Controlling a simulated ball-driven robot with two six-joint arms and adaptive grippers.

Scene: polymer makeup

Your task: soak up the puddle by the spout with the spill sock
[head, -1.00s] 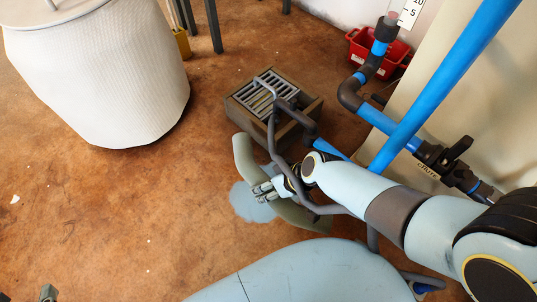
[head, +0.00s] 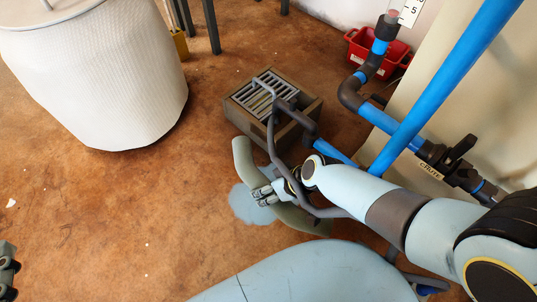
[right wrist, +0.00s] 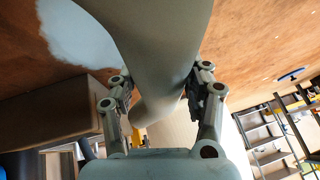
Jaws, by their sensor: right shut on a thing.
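The spill sock (head: 285,212) is a curved grey-green tube. My right gripper (head: 264,195) is shut around its middle, and the sock also fills the space between the fingers in the right wrist view (right wrist: 160,40). The pale blue puddle (head: 243,205) lies on the brown floor, partly hidden behind the sock and gripper; it also shows in the right wrist view (right wrist: 75,42). I cannot tell whether the sock touches the floor. A short blue pipe piece (head: 331,151), perhaps the spout, shows behind my right arm. My left gripper (head: 8,270) is cut off at the left edge.
A box with a metal grate (head: 258,98) stands just beyond the sock. Blue pipes (head: 385,122) with dark fittings run along the right. A red bin (head: 372,58) is at the back, a large white ribbed container (head: 100,80) at upper left. Floor at left is mostly clear.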

